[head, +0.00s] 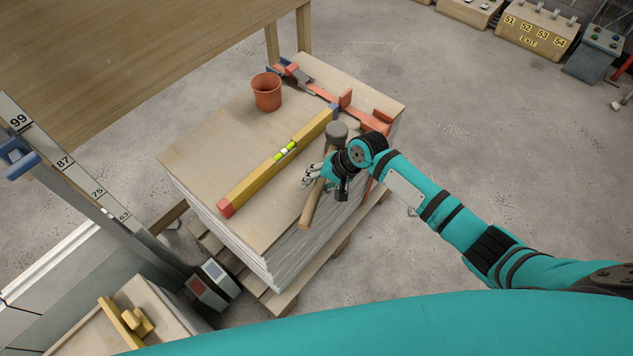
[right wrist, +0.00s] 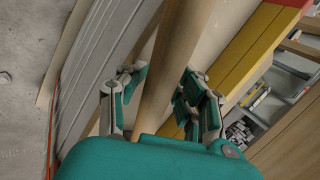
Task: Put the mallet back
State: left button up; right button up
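The mallet has a dark grey head (head: 336,131) and a pale wooden handle (head: 311,207). It is at the right edge of the board stack (head: 192,163), its head toward the back and its handle toward the front. My right gripper (head: 313,174) is at the handle, below the head. In the right wrist view the handle (right wrist: 168,75) runs between the two finger pads of my right gripper (right wrist: 162,85), which sit close against its sides, so it looks shut on it. Whether the mallet touches the boards is unclear. My left gripper is out of view.
An orange pot (head: 266,92) and an orange bar clamp (head: 345,99) are toward the back. A wooden table (head: 130,45) stands behind.

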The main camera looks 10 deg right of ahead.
jog(key=shift+r, duration=0.1)
jog(key=p+v, duration=0.2)
jog(key=v, duration=1)
jog(key=d+f+h, duration=0.1)
jog(key=d+f, duration=0.1)
jog(key=f, duration=0.6)
jog(key=d+f+h, duration=0.1)
jog(key=d+f, duration=0.2)
jog(key=f, duration=0.4)
jog(key=s+d+f+n+h, duration=0.2)
jog(key=s+d+f, duration=0.2)
jog(key=s+f, duration=0.8)
jog(key=s+f+n, duration=0.2)
jog(key=s+f, duration=0.3)
jog(key=s, duration=0.5)
jog(key=s+f+n+g+h, duration=0.1)
jog(key=s+f+n, duration=0.1)
jog(key=s+f, duration=0.4)
jog(key=s+f+n+g, duration=0.1)
jog(key=s+f, duration=0.4)
jog(key=s, duration=0.8)
jog(key=shift+s+a+n, duration=0.4)
jog(key=shift+n, duration=0.3)
jog(key=shift+f, duration=0.1)
